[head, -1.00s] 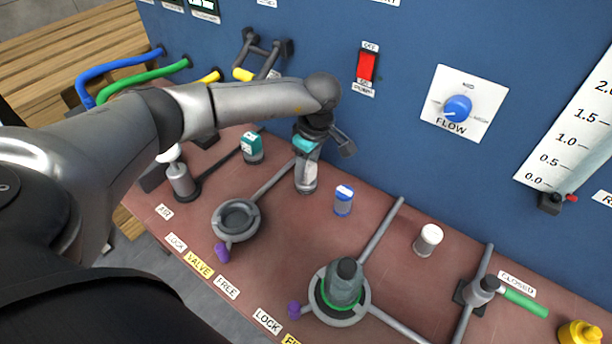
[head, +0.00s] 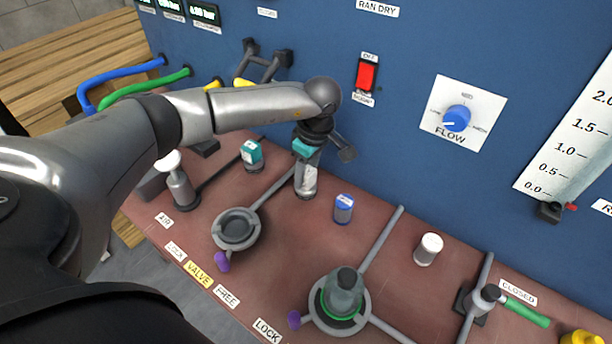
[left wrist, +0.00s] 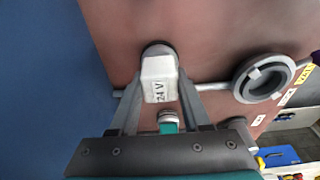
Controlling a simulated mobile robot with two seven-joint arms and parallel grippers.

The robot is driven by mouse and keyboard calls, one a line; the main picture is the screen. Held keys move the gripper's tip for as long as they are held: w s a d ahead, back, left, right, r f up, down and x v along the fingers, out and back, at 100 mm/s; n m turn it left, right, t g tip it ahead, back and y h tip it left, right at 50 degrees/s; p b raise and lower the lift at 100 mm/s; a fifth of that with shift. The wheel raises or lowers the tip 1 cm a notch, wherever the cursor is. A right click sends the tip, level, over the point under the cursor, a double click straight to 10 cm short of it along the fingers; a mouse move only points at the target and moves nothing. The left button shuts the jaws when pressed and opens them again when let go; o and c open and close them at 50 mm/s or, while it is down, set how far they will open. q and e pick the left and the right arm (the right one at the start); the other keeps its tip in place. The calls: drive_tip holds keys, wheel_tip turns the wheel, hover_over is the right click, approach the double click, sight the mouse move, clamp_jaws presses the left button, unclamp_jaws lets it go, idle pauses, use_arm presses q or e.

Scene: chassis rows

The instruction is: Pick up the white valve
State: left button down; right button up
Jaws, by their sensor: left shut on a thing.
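The white valve (left wrist: 160,80) has a squared white body marked "24 V" and a grey base. In the left wrist view it sits between the two fingers of my left gripper (left wrist: 160,100), which are shut on it. In the head view the gripper (head: 306,182) points down at the back of the bench, near the blue panel. The white valve (head: 308,178) is partly covered by the fingers there. Its base looks to be at the bench surface; I cannot tell if there is a gap. My right gripper is not in view.
A teal valve (head: 251,153) stands left of the gripper, a blue-capped one (head: 343,208) to the right. A white-capped cylinder (head: 428,248) is farther right. An empty grey ring holder (head: 235,228) and an occupied one (head: 342,310) lie toward the front.

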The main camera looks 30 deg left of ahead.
use_arm(q)
wheel_tip(320, 180, up, 19)
drive_tip(key=p, duration=0.2)
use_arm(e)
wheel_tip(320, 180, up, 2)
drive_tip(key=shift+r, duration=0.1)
use_arm(q)
drive_tip(key=shift+d+f, duration=0.1)
